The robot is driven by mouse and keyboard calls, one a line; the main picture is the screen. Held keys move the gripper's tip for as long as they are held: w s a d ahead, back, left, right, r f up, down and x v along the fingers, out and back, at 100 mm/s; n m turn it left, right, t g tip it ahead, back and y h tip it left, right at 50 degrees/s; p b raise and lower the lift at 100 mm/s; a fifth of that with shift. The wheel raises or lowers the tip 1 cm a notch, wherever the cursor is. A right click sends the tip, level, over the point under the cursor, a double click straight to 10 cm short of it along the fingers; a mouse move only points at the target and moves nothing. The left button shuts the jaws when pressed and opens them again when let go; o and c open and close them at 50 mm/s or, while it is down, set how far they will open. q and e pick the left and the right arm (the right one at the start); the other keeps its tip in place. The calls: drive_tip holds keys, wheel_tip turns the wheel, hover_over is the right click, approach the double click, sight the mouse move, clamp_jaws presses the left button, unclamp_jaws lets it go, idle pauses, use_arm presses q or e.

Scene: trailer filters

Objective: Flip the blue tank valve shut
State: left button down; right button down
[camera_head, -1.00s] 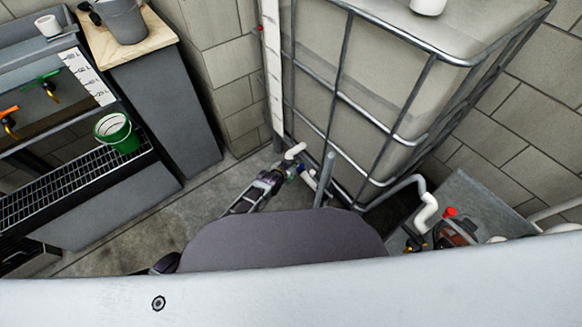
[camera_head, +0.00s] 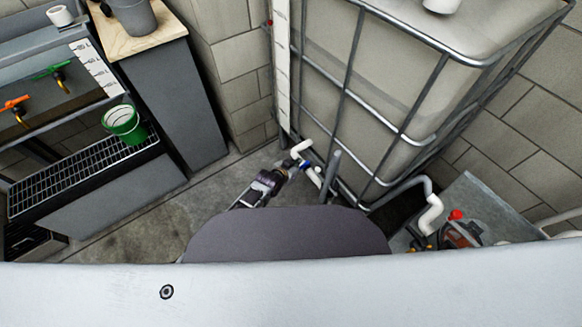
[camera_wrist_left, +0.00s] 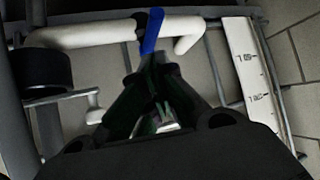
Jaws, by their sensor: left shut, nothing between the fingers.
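The blue valve handle (camera_wrist_left: 152,32) stands upright across a white pipe (camera_wrist_left: 85,33) in the left wrist view, just past my left fingertips. In the head view, the blue part (camera_head: 306,166) shows small on the white pipe at the foot of the caged tank (camera_head: 390,100). My left gripper (camera_head: 284,170) is just left of it, shut and empty. In the wrist view, the dark fingers of my left gripper (camera_wrist_left: 148,80) are together below the handle. I cannot tell whether they touch it. My right gripper is not in view.
Metal cage bars (camera_head: 348,80) surround the tank. A white scale strip (camera_wrist_left: 248,70) stands right of the valve. A pump with a red knob (camera_head: 455,214) is at right. A green bucket (camera_head: 124,122) sits on a grate at left. Some floor (camera_head: 150,215) is clear.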

use_arm(q)
drive_tip(key=shift+v, duration=2.05)
drive_tip(key=shift+w+a, duration=0.1)
drive_tip(key=shift+a, duration=0.05)
